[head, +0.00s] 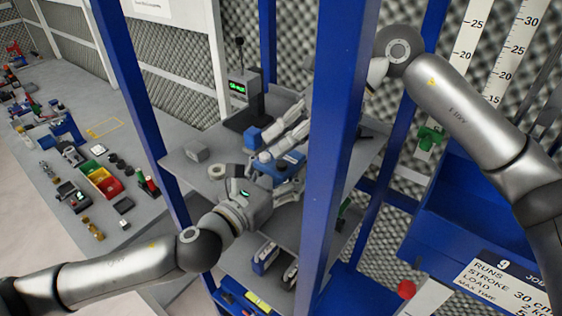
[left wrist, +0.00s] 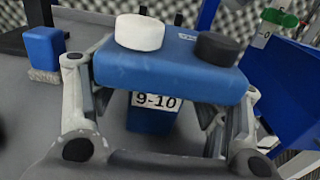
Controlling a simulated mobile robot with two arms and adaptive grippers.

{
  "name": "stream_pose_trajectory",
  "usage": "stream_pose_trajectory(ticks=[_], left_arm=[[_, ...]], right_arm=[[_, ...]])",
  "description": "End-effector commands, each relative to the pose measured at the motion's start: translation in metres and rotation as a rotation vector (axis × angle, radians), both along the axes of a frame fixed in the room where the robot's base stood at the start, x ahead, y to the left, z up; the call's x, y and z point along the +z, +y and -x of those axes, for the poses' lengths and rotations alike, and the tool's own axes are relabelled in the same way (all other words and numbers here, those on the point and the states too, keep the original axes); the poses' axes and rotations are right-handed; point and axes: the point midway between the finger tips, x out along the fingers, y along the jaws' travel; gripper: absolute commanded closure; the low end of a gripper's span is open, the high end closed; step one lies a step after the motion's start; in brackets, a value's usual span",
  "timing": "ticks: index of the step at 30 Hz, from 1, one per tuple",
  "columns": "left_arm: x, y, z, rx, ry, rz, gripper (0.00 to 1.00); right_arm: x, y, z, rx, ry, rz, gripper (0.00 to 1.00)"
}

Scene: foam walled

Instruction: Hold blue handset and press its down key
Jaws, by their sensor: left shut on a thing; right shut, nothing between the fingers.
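The blue handset (left wrist: 172,70) lies across the fingers of my left gripper (left wrist: 160,105), which is shut on it. A round white key (left wrist: 139,32) and a round black key (left wrist: 217,49) stand on its top; no marking shows which is down. A blue part labelled 9-10 (left wrist: 153,113) shows below the body. In the head view the handset (head: 291,166) is partly covered by my grippers. My left gripper (head: 276,178) is low beside it. My right gripper (head: 266,148) is shut and empty, its fingertips close above the handset; contact cannot be told.
A blue post (head: 335,130) crosses in front of my right arm. A blue block (left wrist: 43,48) stands behind the handset.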

Motion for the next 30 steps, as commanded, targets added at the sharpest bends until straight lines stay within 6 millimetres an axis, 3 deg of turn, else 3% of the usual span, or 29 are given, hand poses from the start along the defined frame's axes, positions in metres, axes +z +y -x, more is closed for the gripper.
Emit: stream_pose_trajectory(ticks=[30], left_arm=[[0.000,0.000,0.000,0.000,-0.001,0.001,0.62]], right_arm=[[-0.011,0.000,0.000,0.000,0.000,0.000,1.00]])
